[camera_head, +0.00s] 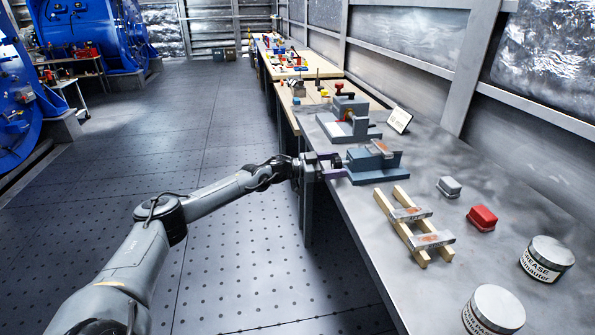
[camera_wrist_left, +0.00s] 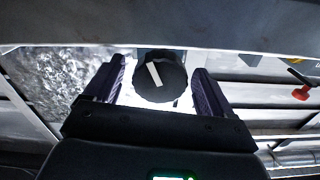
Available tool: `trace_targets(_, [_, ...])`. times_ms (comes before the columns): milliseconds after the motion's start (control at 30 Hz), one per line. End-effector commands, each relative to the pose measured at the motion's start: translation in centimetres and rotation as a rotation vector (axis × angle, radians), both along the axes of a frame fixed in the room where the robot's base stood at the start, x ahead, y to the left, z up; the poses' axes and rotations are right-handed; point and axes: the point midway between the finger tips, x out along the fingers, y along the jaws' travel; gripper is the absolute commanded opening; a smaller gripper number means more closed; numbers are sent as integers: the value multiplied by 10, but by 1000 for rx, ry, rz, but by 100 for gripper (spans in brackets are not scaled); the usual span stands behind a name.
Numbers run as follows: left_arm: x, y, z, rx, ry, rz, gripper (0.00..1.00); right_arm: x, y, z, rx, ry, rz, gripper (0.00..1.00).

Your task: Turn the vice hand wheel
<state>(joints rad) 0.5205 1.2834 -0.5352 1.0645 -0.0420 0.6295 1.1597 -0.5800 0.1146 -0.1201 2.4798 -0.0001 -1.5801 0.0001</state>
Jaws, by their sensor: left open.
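The vice (camera_head: 378,172) is a blue-grey block on the bench, with a labelled metal piece (camera_head: 382,149) on top. Its hand wheel (camera_wrist_left: 160,76) is a dark round knob with a white stripe, which slants slightly in the left wrist view. In the head view the wheel is small and mostly lost among the gripper fingers. My left gripper (camera_head: 331,166) is at the vice's left side, over the bench's edge. Its two purple-dark fingers stand open on either side of the wheel, with visible gaps. My right gripper is not in view.
Two wooden rails (camera_head: 409,240) carry labelled metal pieces nearer on the bench (camera_head: 350,215). A grey box (camera_head: 449,187), a red box (camera_head: 482,218) and grease tins (camera_head: 546,259) lie to the right. A grey machine with a red knob (camera_head: 348,122) stands behind the vice.

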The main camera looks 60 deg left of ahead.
Motion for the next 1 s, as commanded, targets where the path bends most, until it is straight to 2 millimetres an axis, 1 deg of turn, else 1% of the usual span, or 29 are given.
trace_targets(33, [0, 1, -4, -36, 10, 1, 84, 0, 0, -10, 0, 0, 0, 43])
trace_targets(67, [-1, 1, -4, -58, 17, 1, 84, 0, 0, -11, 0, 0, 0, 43])
trace_targets(100, [-6, 3, -1, -52, 21, 3, 84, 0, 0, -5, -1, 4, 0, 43])
trace_targets(667, [-53, 15, 0, -48, 21, 0, 84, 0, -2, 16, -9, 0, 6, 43])
trace_targets(933, [-77, 22, 1, -48, 22, 1, 84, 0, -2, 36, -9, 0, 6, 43])
trace_targets(1000, [-85, 24, 3, -49, 21, 1, 84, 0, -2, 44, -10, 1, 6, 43])
